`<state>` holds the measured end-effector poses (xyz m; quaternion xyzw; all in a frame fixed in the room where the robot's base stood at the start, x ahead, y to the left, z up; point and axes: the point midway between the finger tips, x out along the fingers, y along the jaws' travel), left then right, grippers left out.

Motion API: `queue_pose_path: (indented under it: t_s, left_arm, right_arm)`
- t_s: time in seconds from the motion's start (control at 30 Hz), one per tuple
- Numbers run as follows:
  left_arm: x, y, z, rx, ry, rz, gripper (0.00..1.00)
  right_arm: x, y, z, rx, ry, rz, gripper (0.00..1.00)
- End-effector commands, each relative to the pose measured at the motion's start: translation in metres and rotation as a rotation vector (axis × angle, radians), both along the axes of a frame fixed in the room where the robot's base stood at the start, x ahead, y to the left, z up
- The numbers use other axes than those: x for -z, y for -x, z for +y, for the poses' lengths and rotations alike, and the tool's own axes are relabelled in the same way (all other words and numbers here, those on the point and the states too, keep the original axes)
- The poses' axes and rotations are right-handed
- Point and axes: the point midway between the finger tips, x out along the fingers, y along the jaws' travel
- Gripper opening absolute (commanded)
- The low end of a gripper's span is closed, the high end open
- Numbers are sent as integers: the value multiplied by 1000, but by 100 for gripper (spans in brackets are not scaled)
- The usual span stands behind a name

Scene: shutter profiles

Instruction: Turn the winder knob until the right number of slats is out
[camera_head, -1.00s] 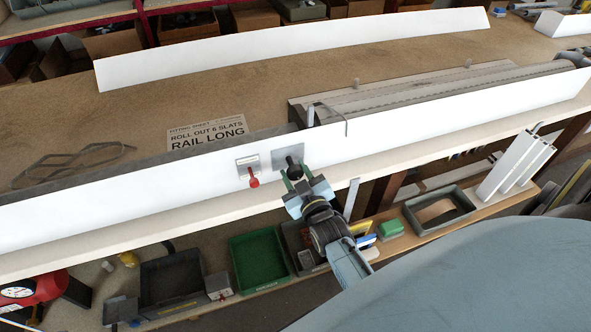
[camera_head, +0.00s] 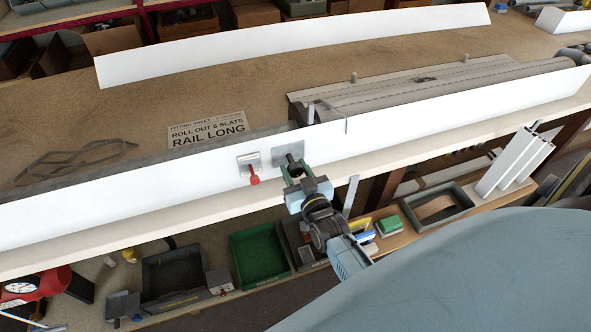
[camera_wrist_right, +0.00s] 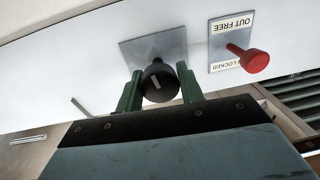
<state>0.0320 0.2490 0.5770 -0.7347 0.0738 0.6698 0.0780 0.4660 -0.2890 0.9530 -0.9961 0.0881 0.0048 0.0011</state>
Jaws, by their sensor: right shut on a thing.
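The black winder knob (camera_head: 291,159) sits on a grey plate on the long white front board. In the right wrist view the knob (camera_wrist_right: 160,84) has a white mark and lies between the green fingers of my right gripper (camera_head: 297,171), which is shut on it. Grey slats (camera_head: 400,92) lie flat behind the board, with a dark slot in them and two small pegs at their far edge. The fitting sheet (camera_head: 207,130) reads "ROLL OUT 6 SLATS, RAIL LONG". A red-tipped lever (camera_head: 254,180) is left of the knob. My left gripper is out of view.
A long white profile (camera_head: 290,46) lies at the back of the bench. Green and dark trays stand on the shelf below.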

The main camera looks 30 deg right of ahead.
Motion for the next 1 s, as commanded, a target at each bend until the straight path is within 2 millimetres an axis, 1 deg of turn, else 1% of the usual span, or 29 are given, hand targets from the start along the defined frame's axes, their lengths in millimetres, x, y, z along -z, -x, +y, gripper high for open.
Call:
queue_pose_path:
  t_s: [0.13, 0.17, 0.3, 0.57, 0.67, 0.77, 0.87, 1.0]
  left_arm:
    - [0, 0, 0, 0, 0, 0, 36]
    - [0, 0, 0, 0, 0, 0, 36]
    - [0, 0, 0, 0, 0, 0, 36]
    - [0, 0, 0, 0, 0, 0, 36]
    - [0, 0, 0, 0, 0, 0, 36]
    - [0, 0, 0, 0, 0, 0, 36]
    - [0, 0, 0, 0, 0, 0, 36]
    - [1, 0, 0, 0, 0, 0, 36]
  right_arm:
    - [-3, -1, -1, 1, 2, -7, 15]
    - [-3, -1, -1, 1, 2, -7, 41]
    - [-2, -1, -1, 1, 2, -5, 59]
    - [-1, 0, 0, 0, 2, -2, 59]
    - [0, 5, 1, 0, 2, 0, 59]
    - [1, 17, 3, 0, 2, 1, 59]
    - [1, 36, 6, 1, 1, 2, 59]
    - [0, 67, 12, 1, 2, 2, 59]
